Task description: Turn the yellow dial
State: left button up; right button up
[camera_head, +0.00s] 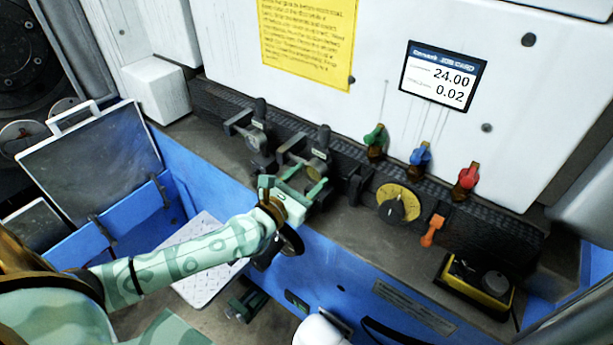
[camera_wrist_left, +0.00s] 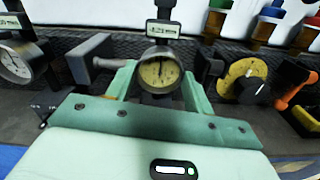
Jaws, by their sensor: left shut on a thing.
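The yellow dial (camera_head: 386,208) is a round yellow disc with a black knob in its middle, on the grey ledge of the machine. In the left wrist view the yellow dial (camera_wrist_left: 233,76) is at the right. My left gripper (camera_head: 306,180) is to the left of the dial, apart from it. In the left wrist view its pale green fingers (camera_wrist_left: 160,85) are shut on a round gauge (camera_wrist_left: 159,72) with a cream face and a small readout above it. The knob hides part of the yellow disc. My right gripper does not show.
Another gauge (camera_wrist_left: 15,62) stands left of the held one. Green (camera_head: 375,137), blue (camera_head: 420,155) and red (camera_head: 467,176) valve handles are behind the dial. An orange handle (camera_head: 432,231) is just right of it. A yellow-black box (camera_head: 475,284) is at the lower right.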

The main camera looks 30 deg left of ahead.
pick_arm(q)
jog(key=m+p, duration=0.2)
jog(key=m, duration=0.2)
jog(key=shift+r+p, duration=0.1)
jog(key=shift+p, duration=0.25)
jog(key=m+p, duration=0.2)
jog(key=m, duration=0.3)
jog(key=shift+p, duration=0.3)
jog(key=m+p, duration=0.2)
jog(key=m, duration=0.2)
jog(key=shift+d, duration=0.1)
jog(key=shift+f+m+p, duration=0.15)
jog(key=shift+m+p, duration=0.35)
jog(key=shift+m, duration=0.65)
jog(key=shift+f+m+p, duration=0.1)
jog(key=shift+m+p, duration=0.35)
jog(key=shift+m, duration=0.7)
jog(key=o, duration=1)
jog(key=shift+s, duration=0.1)
